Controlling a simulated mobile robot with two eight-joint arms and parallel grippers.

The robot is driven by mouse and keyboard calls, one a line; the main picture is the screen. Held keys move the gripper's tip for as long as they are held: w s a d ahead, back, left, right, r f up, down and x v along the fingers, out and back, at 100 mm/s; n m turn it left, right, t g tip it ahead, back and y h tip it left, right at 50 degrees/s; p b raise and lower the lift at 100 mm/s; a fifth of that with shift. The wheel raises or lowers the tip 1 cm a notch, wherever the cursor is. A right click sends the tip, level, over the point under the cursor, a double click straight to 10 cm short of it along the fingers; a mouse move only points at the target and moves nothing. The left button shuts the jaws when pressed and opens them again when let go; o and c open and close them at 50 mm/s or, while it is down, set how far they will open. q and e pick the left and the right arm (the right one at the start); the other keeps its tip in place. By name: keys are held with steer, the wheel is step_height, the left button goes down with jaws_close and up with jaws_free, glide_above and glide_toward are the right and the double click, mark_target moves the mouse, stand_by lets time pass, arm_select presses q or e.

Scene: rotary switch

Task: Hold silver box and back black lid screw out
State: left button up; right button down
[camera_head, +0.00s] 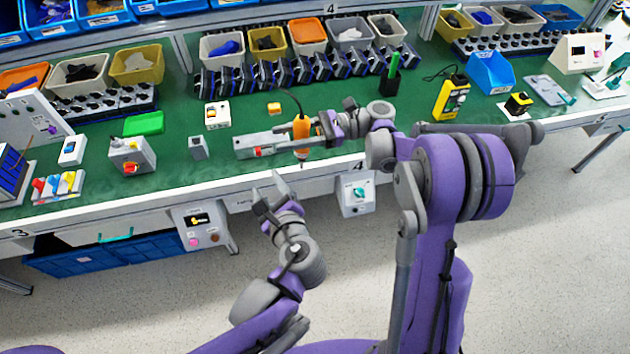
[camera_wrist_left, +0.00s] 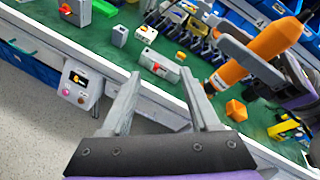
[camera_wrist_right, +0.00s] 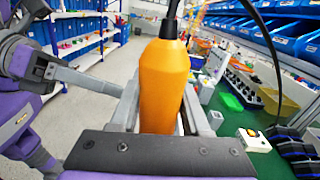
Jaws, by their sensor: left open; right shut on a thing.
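A long silver box (camera_head: 248,147) with a red part lies near the front edge of the green bench. It also shows in the left wrist view (camera_wrist_left: 157,62). My right gripper (camera_head: 308,127) is shut on an orange screwdriver (camera_head: 300,124), which hangs tip down over the box's right end. The screwdriver fills the middle of the right wrist view (camera_wrist_right: 163,85). I cannot tell whether its tip touches anything. My left gripper (camera_head: 268,188) is open and empty, in front of the bench edge and apart from the box. I cannot make out a black lid or its screw.
A grey box with a red knob (camera_head: 128,151) and a small grey block (camera_head: 198,148) stand to the left. A white box (camera_head: 217,115) is behind. A control box (camera_head: 356,195) hangs below the bench edge. Bins line the back. An orange cube (camera_wrist_left: 236,110) is near the screwdriver.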

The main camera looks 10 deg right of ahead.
arm_select(q)
steer(key=s+d+r+m+t+h, duration=0.3)
steer(key=d+m+t, duration=0.1)
steer(key=d+m, duration=0.5)
steer(key=shift+n, duration=0.3)
steer(key=w, duration=0.8)
steer(key=w+d, duration=0.1)
steer(key=w, duration=0.2)
steer(key=shift+w+d, duration=0.1)
steer(key=shift+w, duration=0.3)
steer(key=shift+c, duration=0.4)
steer(key=shift+s+d, duration=0.1)
steer(key=shift+d, duration=0.05)
jaws_close()
arm_select(e)
steer(key=shift+a, duration=0.1)
steer(key=shift+c, duration=1.5)
jaws_free()
steer(key=shift+d, duration=0.2)
